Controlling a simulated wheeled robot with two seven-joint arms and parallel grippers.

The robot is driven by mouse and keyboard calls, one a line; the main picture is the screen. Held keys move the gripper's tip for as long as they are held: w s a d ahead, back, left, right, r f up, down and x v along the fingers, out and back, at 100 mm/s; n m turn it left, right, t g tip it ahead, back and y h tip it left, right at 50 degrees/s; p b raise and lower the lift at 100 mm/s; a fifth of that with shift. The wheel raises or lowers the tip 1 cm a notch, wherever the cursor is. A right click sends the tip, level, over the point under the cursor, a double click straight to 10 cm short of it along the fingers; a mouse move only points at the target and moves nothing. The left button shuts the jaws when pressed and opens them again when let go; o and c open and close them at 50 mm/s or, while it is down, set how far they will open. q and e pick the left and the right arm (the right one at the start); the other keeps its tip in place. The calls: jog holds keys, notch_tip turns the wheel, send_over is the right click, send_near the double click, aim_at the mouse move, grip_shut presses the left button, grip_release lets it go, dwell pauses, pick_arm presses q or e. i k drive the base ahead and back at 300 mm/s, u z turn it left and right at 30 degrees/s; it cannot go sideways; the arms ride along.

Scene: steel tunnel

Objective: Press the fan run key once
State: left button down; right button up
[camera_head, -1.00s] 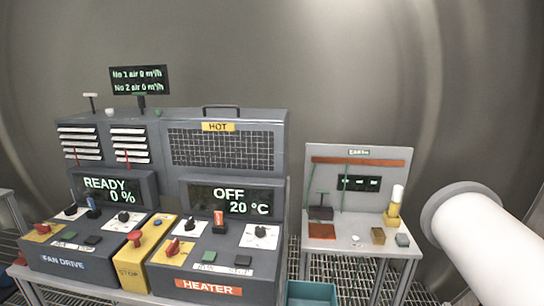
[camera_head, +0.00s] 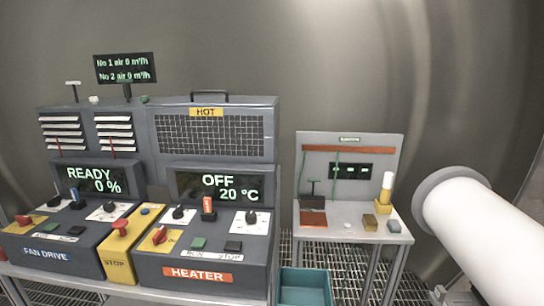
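The fan drive panel (camera_head: 45,255) is the dark sloped console at the left. Its display (camera_head: 96,178) reads READY 0 %. A green key (camera_head: 54,228) and a black key (camera_head: 76,231) sit side by side on its top, above the FAN DRIVE label. The writing by these keys is too small to read. A red knob (camera_head: 24,220) on a yellow plate and several black knobs are on the same panel. The air readout (camera_head: 125,68) above shows 0 m³/h for No 1 and No 2. Neither of my grippers is in view.
A yellow STOP box (camera_head: 118,255) with a red button stands between the fan drive and the heater panel (camera_head: 200,262), whose display reads OFF 20 °C. A grey side table (camera_head: 355,222), a teal bin (camera_head: 305,290) and a white pipe (camera_head: 475,225) are to the right.

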aim_at(52, 227)
jog(key=u, duration=1.3)
